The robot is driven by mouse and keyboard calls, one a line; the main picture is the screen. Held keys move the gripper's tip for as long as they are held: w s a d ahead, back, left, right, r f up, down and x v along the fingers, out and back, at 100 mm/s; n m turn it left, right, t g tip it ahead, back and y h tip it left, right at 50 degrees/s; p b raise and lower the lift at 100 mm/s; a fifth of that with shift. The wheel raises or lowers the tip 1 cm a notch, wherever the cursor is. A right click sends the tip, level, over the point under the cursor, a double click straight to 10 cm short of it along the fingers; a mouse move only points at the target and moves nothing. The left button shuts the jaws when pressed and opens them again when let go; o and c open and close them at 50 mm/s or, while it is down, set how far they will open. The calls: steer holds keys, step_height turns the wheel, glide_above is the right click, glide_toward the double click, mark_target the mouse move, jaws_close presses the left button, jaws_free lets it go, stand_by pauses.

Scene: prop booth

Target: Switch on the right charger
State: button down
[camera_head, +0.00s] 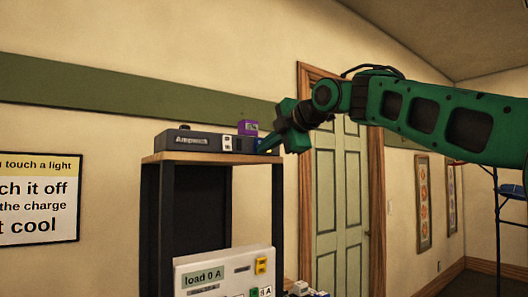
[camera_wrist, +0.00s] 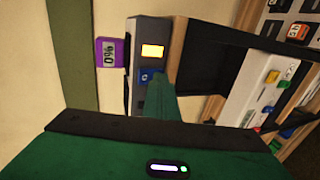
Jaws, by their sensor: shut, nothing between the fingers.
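A dark charger unit (camera_head: 195,141) with a printed label and a pale switch panel (camera_head: 227,144) sits on top of a shelf rack. A purple battery block (camera_head: 248,127) stands at its right end; in the wrist view the purple block (camera_wrist: 112,53) reads 0%. The wrist view shows a grey charger front (camera_wrist: 138,105) with a lit orange display (camera_wrist: 152,51) and a blue switch (camera_wrist: 146,77). My gripper (camera_head: 264,147) is shut and empty at the rack's right end. In the wrist view its fingertip (camera_wrist: 163,88) is close beside the blue switch; contact cannot be told.
The rack (camera_head: 158,215) has a wooden top and dark posts. Below stands a white panel (camera_head: 222,266) reading "load 0 A", with coloured buttons. A sign (camera_head: 38,200) hangs on the left wall. A green door (camera_head: 340,200) stands behind my arm, and a blue stool (camera_head: 508,190) is at far right.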

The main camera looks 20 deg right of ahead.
steer(key=shift+w, duration=0.1)
steer(key=shift+r, duration=1)
steer(key=f+v, duration=0.1)
steer(key=v, duration=1.2)
steer(key=shift+s+d, duration=0.25)
steer(key=shift+s, duration=0.2)
